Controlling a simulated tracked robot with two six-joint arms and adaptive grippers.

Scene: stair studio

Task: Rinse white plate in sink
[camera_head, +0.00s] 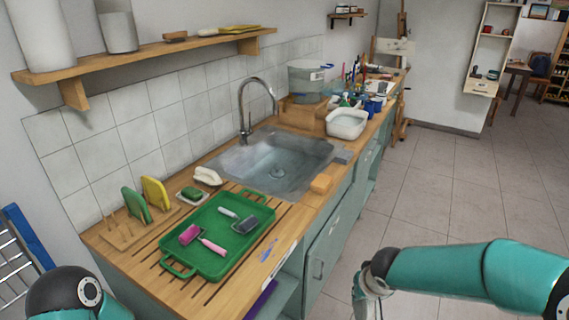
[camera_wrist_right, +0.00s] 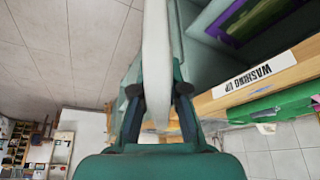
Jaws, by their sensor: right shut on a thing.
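A white plate (camera_wrist_right: 157,50) shows edge-on in the right wrist view. My right gripper (camera_wrist_right: 159,90) is shut on it, with one finger on each side. In the head view my right gripper (camera_head: 369,287) hangs over the floor, to the right of the counter front, partly cut off by the bottom edge. The plate is hard to make out there. The grey metal sink (camera_head: 277,171) is set in the wooden counter, with a tall curved tap (camera_head: 245,110) behind it. My left arm shows at the bottom left, but its gripper is out of view.
A green tray (camera_head: 208,262) with brushes or rollers lies in front of the sink. Green and yellow boards (camera_head: 155,193) stand in a rack. A white basin (camera_head: 347,124) stands beyond the sink.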

